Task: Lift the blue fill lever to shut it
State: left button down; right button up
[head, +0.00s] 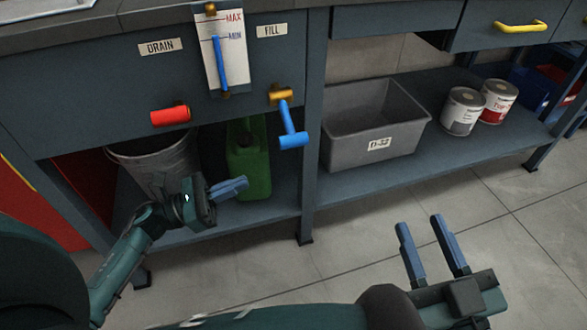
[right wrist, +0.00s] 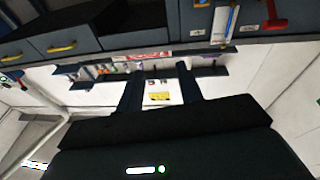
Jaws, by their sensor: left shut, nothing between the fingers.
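The blue fill lever (head: 289,125) hangs down from a brass valve on the cabinet front, below the FILL label (head: 272,30), its grip at the bottom. The sight gauge (head: 221,60) beside it shows a blue column reaching about the MIN mark. My left gripper (head: 230,187) is shut and empty, below and left of the lever and apart from it, in front of the green can. My right gripper (head: 432,247) is open and empty over the floor at lower right. Its two fingers (right wrist: 160,88) also show apart in the right wrist view.
A red drain lever (head: 170,115) sticks out left of the gauge. A metal bucket (head: 155,160) and green can (head: 249,160) stand below. A grey bin (head: 373,122) and two paint cans (head: 480,105) sit on the shelf right of the cabinet post (head: 311,130). The floor in front is clear.

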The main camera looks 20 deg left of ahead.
aim_at(286, 118)
pick_arm(q)
jog(key=w+d+r+m, duration=0.1)
jog(key=w+d+r, duration=0.4)
jog(key=d, duration=0.3)
jog(key=shift+d+r+g, duration=0.15)
jog(key=shift+r+g, duration=0.15)
jog(key=shift+r, duration=0.1)
jog(key=shift+w, duration=0.1)
pick_arm(e)
jog(key=shift+w+f, duration=0.1)
